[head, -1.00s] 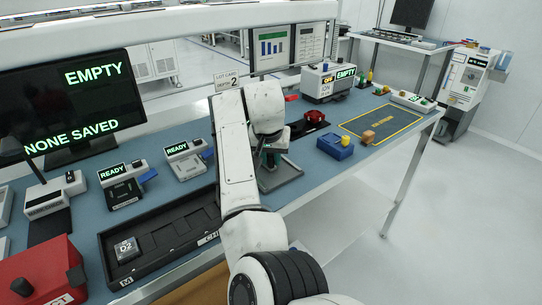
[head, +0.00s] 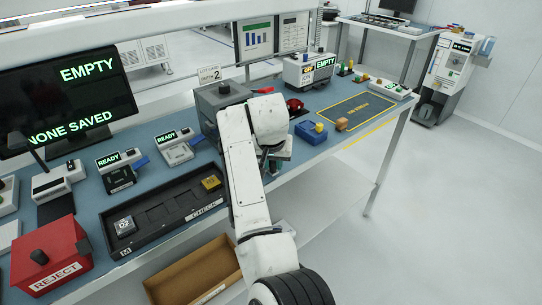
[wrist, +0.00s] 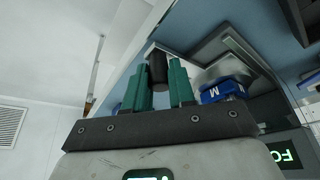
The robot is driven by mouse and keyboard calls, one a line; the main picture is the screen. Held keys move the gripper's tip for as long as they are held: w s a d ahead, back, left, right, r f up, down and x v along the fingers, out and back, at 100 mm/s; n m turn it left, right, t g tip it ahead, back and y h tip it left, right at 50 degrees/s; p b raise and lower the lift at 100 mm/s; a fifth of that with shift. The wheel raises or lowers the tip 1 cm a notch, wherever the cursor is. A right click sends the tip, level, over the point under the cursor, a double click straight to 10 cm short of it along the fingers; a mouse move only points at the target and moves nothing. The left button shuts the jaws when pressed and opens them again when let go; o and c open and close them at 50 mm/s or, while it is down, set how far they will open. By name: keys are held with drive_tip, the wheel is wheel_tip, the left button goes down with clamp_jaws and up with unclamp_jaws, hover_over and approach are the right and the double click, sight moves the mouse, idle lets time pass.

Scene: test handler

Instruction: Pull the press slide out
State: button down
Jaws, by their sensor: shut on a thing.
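The press (head: 213,97) is a grey box with a dark knob on top, at the back of the bench in the head view. My arm hides much of its front. My gripper (head: 278,168) is low in front of the press, near the bench's front edge. In the wrist view my gripper (wrist: 160,88) has its teal fingers shut on a black round handle (wrist: 157,66). Beside it is a grey metal plate-like part (wrist: 228,58), which seems to be the press slide. A blue piece marked M (wrist: 222,91) sits by that part. How far out the slide stands is hidden.
A black tray (head: 160,238) lies left of my arm, with a red reject bin (head: 50,258) further left. A blue block (head: 311,132) and a red button (head: 295,105) are to the right.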

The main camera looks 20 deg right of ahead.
drive_tip(key=c, duration=1)
unclamp_jaws()
drive_tip(key=shift+o, duration=0.2)
drive_tip(key=shift+r, duration=0.1)
drive_tip(key=v, duration=1)
drive_tip(key=shift+r+b, duration=0.3)
drive_tip(key=shift+b, duration=0.1)
drive_tip(key=shift+s+f, duration=0.1)
drive_tip(key=s+d+f+n+g+h, duration=0.1)
drive_tip(key=s+d+f, duration=0.5)
drive_tip(key=s+f, duration=0.3)
drive_tip(key=s+d+f+n, duration=0.1)
drive_tip(key=s+d+f, duration=0.5)
drive_tip(key=f, duration=0.4)
drive_tip(key=s+a+f+n+y, duration=0.1)
drive_tip(key=s+f, duration=0.2)
drive_tip(key=s, duration=0.6)
drive_tip(key=s+a+f+n+g+y, duration=0.1)
drive_tip(key=s+f, duration=0.2)
drive_tip(key=s, duration=0.6)
drive_tip(key=s+a+f+n+g, duration=0.1)
drive_tip(key=s+f, duration=0.2)
drive_tip(key=s, duration=0.6)
drive_tip(key=shift+a+f+y, duration=0.3)
drive_tip(key=shift+a+y, duration=0.05)
drive_tip(key=shift+y, duration=0.05)
